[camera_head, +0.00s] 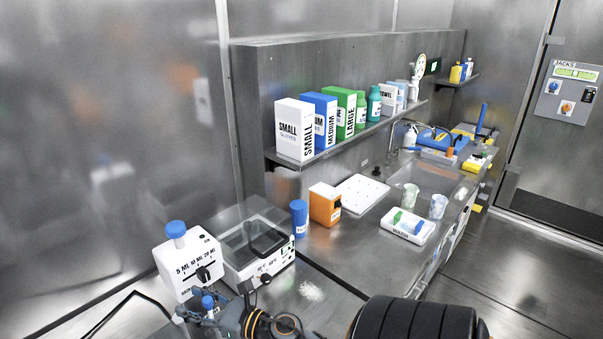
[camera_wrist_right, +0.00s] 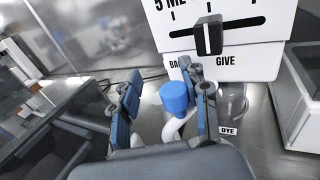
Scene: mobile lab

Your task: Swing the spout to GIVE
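The dispenser (camera_head: 188,266) is a white box with a blue-capped top and a black slider knob, at the lower left in the head view. In the right wrist view, its white front (camera_wrist_right: 265,22) carries BACK, partly hidden, and GIVE labels. The spout (camera_wrist_right: 175,96) is a curved white tube with a blue end, below the labels and nearer BACK. Its blue end also shows in the head view (camera_head: 207,302). My right gripper (camera_wrist_right: 163,100) is open, with its fingers on either side of the spout. The right finger is close to the blue end; contact is unclear. My left gripper is not in view.
A clear-lidded white bath (camera_head: 262,268) stands right of the dispenser. A blue bottle (camera_head: 299,218) and an orange box (camera_head: 324,204) stand behind it. A DYE label (camera_wrist_right: 228,131) sits beside the right finger.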

